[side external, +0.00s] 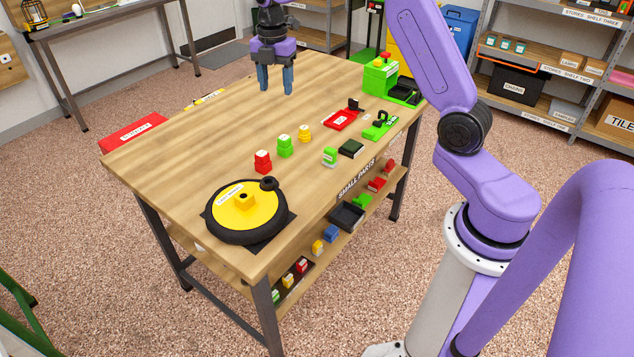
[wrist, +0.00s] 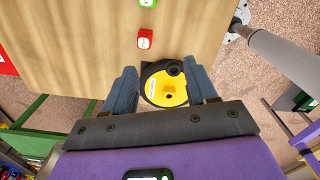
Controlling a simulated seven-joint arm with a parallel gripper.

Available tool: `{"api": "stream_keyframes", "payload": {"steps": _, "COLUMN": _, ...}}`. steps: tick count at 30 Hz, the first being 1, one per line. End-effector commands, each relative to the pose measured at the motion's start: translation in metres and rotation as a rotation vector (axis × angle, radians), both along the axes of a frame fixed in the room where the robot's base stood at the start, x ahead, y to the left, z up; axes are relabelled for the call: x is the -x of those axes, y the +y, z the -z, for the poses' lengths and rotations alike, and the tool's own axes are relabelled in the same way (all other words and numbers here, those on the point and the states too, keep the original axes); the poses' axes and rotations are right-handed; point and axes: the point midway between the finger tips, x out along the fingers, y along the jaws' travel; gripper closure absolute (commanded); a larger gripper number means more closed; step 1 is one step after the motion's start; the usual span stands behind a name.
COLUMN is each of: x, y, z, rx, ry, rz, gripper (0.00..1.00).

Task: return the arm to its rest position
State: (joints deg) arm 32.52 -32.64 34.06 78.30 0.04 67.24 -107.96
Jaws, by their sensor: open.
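My gripper (side external: 275,79) hangs over the back part of the wooden table (side external: 210,125) in the side view, fingers pointing down. Its two blue-grey fingers are apart with nothing between them. In the wrist view my gripper (wrist: 163,88) is open too. A yellow disc with a black rim (wrist: 168,88) shows beyond and below the fingers there, and is not held. In the side view this yellow and black disc (side external: 235,217) lies at the table's near left corner, far from my gripper.
A red block (side external: 263,161), a green block (side external: 285,146) and a yellow block (side external: 305,133) stand mid-table. A green machine (side external: 381,78), a red tray (side external: 341,119) and small green items stand along the right side.

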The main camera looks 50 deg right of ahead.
Motion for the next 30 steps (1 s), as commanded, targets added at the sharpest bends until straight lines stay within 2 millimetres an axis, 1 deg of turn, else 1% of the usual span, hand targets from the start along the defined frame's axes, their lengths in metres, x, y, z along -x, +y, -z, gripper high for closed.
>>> {"api": "stream_keyframes", "payload": {"steps": 1, "x": 0.013, "y": 0.021, "z": -0.006, "rx": -0.001, "ry": -0.003, "rz": 0.025, "gripper": 0.43}}
{"api": "stream_keyframes", "payload": {"steps": 3, "x": 0.032, "y": 0.047, "z": -0.012, "rx": -0.002, "ry": -0.004, "rz": 0.076, "gripper": 0.43}}
{"api": "stream_keyframes", "payload": {"steps": 5, "x": 0.050, "y": 0.067, "z": -0.016, "rx": -0.003, "ry": -0.004, "rz": 0.117, "gripper": 0.43}}
{"api": "stream_keyframes", "payload": {"steps": 6, "x": 0.063, "y": 0.080, "z": -0.019, "rx": -0.005, "ry": -0.006, "rz": 0.145, "gripper": 0.43}}
{"api": "stream_keyframes", "payload": {"steps": 8, "x": 0.083, "y": 0.097, "z": -0.022, "rx": -0.007, "ry": -0.007, "rz": 0.188, "gripper": 0.43}}
{"api": "stream_keyframes", "payload": {"steps": 9, "x": 0.097, "y": 0.107, "z": -0.024, "rx": -0.008, "ry": -0.007, "rz": 0.216, "gripper": 0.43}}
{"api": "stream_keyframes", "payload": {"steps": 11, "x": 0.119, "y": 0.121, "z": -0.026, "rx": -0.010, "ry": -0.008, "rz": 0.258, "gripper": 0.43}}
{"api": "stream_keyframes", "payload": {"steps": 12, "x": 0.135, "y": 0.129, "z": -0.027, "rx": -0.011, "ry": -0.007, "rz": 0.286, "gripper": 0.43}}
{"api": "stream_keyframes", "payload": {"steps": 14, "x": 0.158, "y": 0.139, "z": -0.029, "rx": -0.014, "ry": -0.009, "rz": 0.328, "gripper": 0.43}}
{"api": "stream_keyframes", "payload": {"steps": 15, "x": 0.174, "y": 0.144, "z": -0.029, "rx": -0.015, "ry": -0.008, "rz": 0.356, "gripper": 0.43}}
{"api": "stream_keyframes", "payload": {"steps": 17, "x": 0.198, "y": 0.151, "z": -0.029, "rx": -0.017, "ry": -0.008, "rz": 0.400, "gripper": 0.43}}
{"api": "stream_keyframes", "payload": {"steps": 18, "x": 0.214, "y": 0.154, "z": -0.029, "rx": -0.019, "ry": -0.008, "rz": 0.427, "gripper": 0.43}}
{"api": "stream_keyframes", "payload": {"steps": 22, "x": 0.266, "y": 0.158, "z": -0.026, "rx": -0.025, "ry": -0.006, "rz": 0.519, "gripper": 0.43}}
{"api": "stream_keyframes", "payload": {"steps": 23, "x": 0.278, "y": 0.158, "z": -0.025, "rx": -0.026, "ry": -0.005, "rz": 0.540, "gripper": 0.43}}
{"api": "stream_keyframes", "payload": {"steps": 24, "x": 0.294, "y": 0.156, "z": -0.023, "rx": -0.026, "ry": -0.004, "rz": 0.567, "gripper": 0.43}}
{"api": "stream_keyframes", "payload": {"steps": 27, "x": 0.330, "y": 0.150, "z": -0.017, "rx": -0.029, "ry": -0.002, "rz": 0.636, "gripper": 0.43}}
{"api": "stream_keyframes", "payload": {"steps": 30, "x": 0.359, "y": 0.141, "z": -0.011, "rx": -0.032, "ry": 0.001, "rz": 0.696, "gripper": 0.43}}
